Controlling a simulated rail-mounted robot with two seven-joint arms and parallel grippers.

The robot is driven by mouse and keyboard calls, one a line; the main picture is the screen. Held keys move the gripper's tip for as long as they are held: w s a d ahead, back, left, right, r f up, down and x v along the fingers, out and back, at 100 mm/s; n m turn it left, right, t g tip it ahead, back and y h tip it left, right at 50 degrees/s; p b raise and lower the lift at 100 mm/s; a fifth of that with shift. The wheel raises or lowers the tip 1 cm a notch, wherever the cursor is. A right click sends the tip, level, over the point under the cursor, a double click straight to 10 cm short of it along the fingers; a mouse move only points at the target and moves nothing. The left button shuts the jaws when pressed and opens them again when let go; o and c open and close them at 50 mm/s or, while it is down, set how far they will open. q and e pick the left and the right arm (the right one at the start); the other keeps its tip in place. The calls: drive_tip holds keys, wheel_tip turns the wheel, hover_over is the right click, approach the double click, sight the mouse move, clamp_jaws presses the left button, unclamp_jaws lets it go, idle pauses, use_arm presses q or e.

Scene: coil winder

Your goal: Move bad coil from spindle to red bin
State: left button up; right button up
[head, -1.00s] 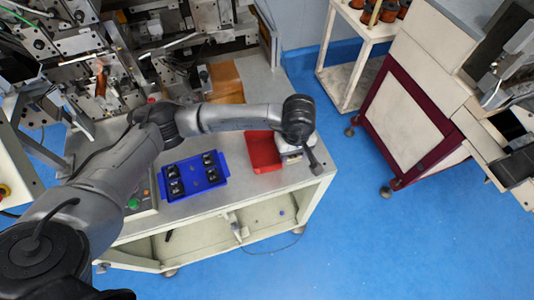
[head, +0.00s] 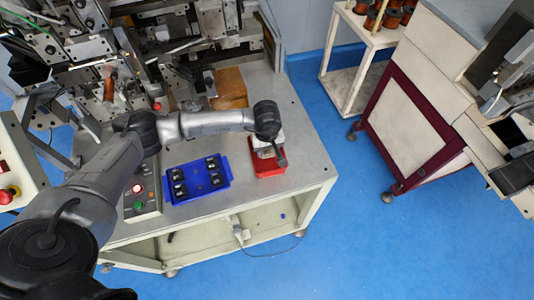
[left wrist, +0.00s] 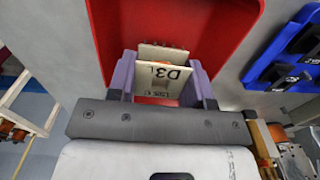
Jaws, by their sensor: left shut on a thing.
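My left gripper (left wrist: 160,88), with purple fingers, is shut on a coil (left wrist: 165,78) with cream flanges and dark lettering, "D3" among it. In the left wrist view the coil is in front of the inside of the red bin (left wrist: 215,22); I cannot tell whether it touches the bin's floor. In the head view the red bin (head: 268,168) sits on the bench's right part, partly covered by my left wrist, and the coil is hidden. The winder's spindle area (head: 108,88) is at the upper left, with a copper-coloured part there. My right gripper is not in view.
A blue tray (head: 197,179) with several black holders lies left of the bin. A control box (head: 142,192) with buttons stands further left. A brown block (head: 229,88) is behind. A white rack (head: 352,68) with copper coils stands across the blue floor.

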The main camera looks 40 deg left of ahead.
sight(267, 155)
use_arm(q)
wheel_tip(267, 155, down, 3)
drive_tip(key=shift+f, duration=0.1)
drive_tip(key=shift+f+p, duration=0.2)
drive_tip(key=shift+p, duration=0.1)
drive_tip(key=shift+f, duration=0.15)
drive_tip(key=o, duration=0.9)
